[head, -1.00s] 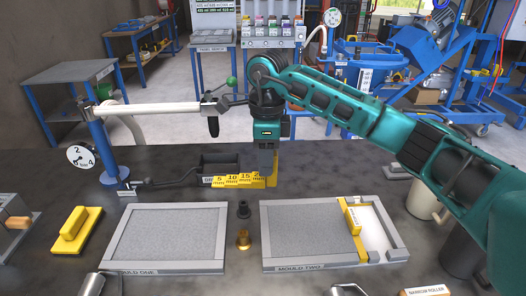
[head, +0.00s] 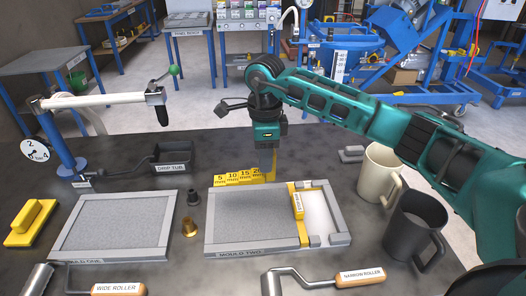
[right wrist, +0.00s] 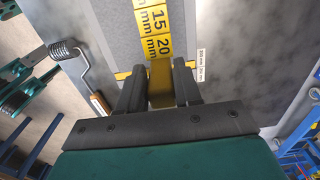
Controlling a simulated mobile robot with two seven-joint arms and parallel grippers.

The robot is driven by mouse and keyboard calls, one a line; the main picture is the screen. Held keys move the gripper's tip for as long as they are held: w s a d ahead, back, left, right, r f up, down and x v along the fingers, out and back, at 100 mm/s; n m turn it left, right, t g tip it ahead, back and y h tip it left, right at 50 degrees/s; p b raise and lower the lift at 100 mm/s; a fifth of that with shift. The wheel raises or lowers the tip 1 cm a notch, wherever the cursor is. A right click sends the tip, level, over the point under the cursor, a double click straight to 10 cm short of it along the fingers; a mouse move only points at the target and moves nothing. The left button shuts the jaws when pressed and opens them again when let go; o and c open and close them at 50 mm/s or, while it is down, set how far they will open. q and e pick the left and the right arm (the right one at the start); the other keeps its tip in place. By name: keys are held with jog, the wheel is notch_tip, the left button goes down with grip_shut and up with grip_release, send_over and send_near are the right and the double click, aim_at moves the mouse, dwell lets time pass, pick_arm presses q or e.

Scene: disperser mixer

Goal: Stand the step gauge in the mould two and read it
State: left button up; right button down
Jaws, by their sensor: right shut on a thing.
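The step gauge (head: 238,177) is a yellow stepped strip marked 5, 10, 15 and 20 mm, with a yellow upright at its right end. My right gripper (head: 270,146) is shut on that upright. The right wrist view shows the upright (right wrist: 161,82) between the fingers and the 15 and 20 marks beyond. The gauge appears at the back rim of mould two (head: 208,222); whether it touches anything is unclear. Mould two holds a grey fill at left, a yellow bar (head: 297,203) and a pale strip at right. My left gripper is not in view.
Mould one (head: 70,222) lies to the left, with a yellow float (head: 32,220) beside it. The drip tub (head: 173,168) stands behind. Two small fittings (head: 190,227) sit between the moulds. Mugs (head: 378,178) stand at right; rollers (head: 118,289) lie in front.

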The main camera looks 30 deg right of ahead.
aim_at(265, 180)
jog(key=shift+d+f, duration=0.1)
jog(key=shift+f, duration=0.05)
jog(key=shift+f, duration=0.7)
notch_tip(265, 180, down, 6)
jog(key=b, duration=0.4)
jog(key=shift+f+b, duration=1.15)
jog(key=shift+f, duration=0.35)
jog(key=shift+f, duration=0.2)
jog(key=c, duration=0.7)
grip_release()
notch_tip(265, 180, up, 12)
jog(key=shift+f, duration=0.1)
jog(key=shift+r, duration=0.6)
